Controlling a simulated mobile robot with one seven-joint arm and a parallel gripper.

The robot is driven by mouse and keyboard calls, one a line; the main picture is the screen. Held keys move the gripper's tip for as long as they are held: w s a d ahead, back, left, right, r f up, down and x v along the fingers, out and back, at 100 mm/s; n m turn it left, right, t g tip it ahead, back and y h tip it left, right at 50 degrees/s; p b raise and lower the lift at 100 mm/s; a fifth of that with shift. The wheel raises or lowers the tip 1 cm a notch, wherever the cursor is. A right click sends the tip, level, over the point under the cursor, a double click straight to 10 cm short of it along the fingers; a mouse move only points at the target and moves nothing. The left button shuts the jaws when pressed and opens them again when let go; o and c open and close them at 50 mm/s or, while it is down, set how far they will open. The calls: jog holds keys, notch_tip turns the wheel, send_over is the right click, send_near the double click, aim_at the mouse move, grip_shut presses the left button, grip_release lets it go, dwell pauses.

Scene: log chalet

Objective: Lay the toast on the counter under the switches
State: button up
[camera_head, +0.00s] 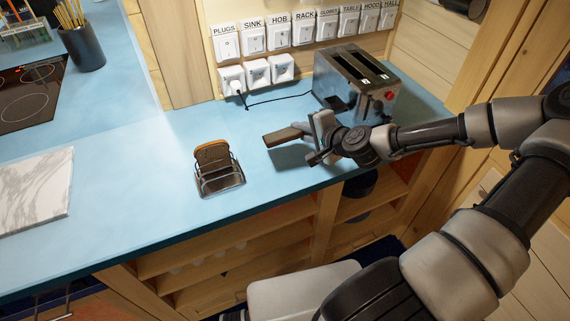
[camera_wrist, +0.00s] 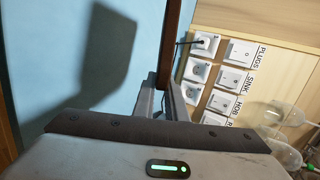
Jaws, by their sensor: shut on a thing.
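A slice of toast (camera_head: 282,136), seen nearly edge-on, is held in my gripper (camera_head: 304,131) above the blue counter (camera_head: 125,160). In the wrist view the toast is a thin brown slab (camera_wrist: 174,42), and my gripper (camera_wrist: 163,88) is shut on it; its shadow falls on the counter. The labelled light switches (camera_head: 305,32) are in a row on the wall behind, with sockets (camera_head: 257,72) under them. Another slice of toast (camera_head: 212,152) stands in a wire toast rack (camera_head: 222,182) to the left of my gripper.
A metal toaster (camera_head: 350,85) stands behind my gripper to the right, its black cord (camera_head: 280,98) running to a socket. A marble board (camera_head: 35,188), a hob (camera_head: 28,95) and a dark pot (camera_head: 82,47) are at the left. The counter under the switches, left of the cord, is clear.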

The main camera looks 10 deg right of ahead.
notch_tip(320, 180, down, 5)
jog(key=b, duration=0.2)
jog(key=shift+r+b, duration=0.2)
jog(key=shift+b, duration=0.1)
jog(key=o, duration=0.5)
jog(key=shift+o, duration=0.2)
jog(key=p+v, duration=0.4)
jog(key=v, duration=0.3)
jog(key=shift+s+d+r, duration=0.1)
jog(key=shift+r, duration=0.1)
jog(key=shift+s, duration=0.35)
